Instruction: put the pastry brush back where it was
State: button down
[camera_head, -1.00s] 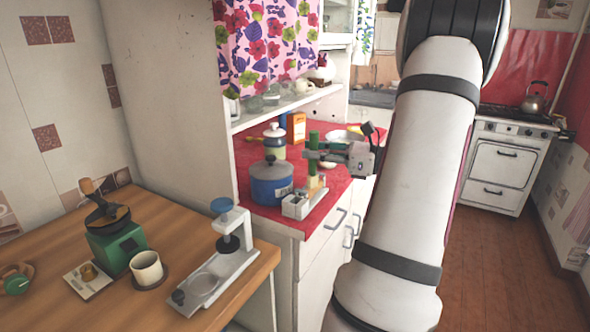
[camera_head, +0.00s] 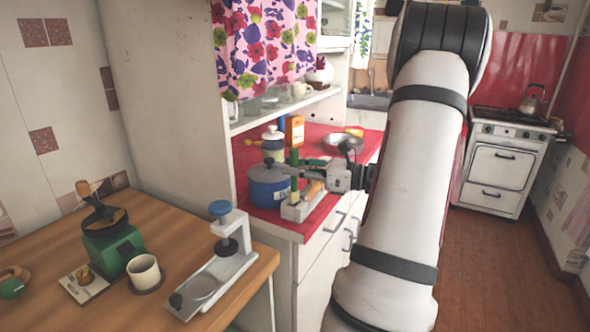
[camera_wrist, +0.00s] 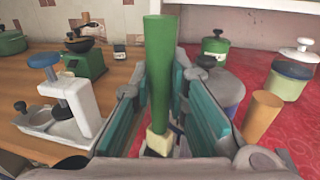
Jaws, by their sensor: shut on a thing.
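The pastry brush has a green handle (camera_head: 294,158) and a pale lower part, and stands upright in my gripper (camera_head: 298,172). In the wrist view the green handle (camera_wrist: 160,70) rises between the two teal finger pads, which are shut on it. A small pale-grey holder (camera_head: 298,213) stands on the red counter in front of the blue pot. The brush's lower end is over or in the holder's left part; I cannot tell which. A tan handle (camera_head: 313,189) stands in the holder's right part, and also shows in the wrist view (camera_wrist: 262,115).
The blue lidded pot (camera_head: 266,190) is close behind the holder. A lidded jar (camera_head: 273,146), an orange box (camera_head: 295,130) and a metal pan (camera_head: 340,143) stand farther back. The wooden counter (camera_head: 240,285) at left carries a grinder (camera_head: 108,245), cup and press.

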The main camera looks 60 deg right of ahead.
jog(key=shift+f, duration=0.2)
jog(key=c, duration=1.6)
grip_release()
jog(key=shift+o, duration=0.2)
jog(key=shift+r, duration=0.1)
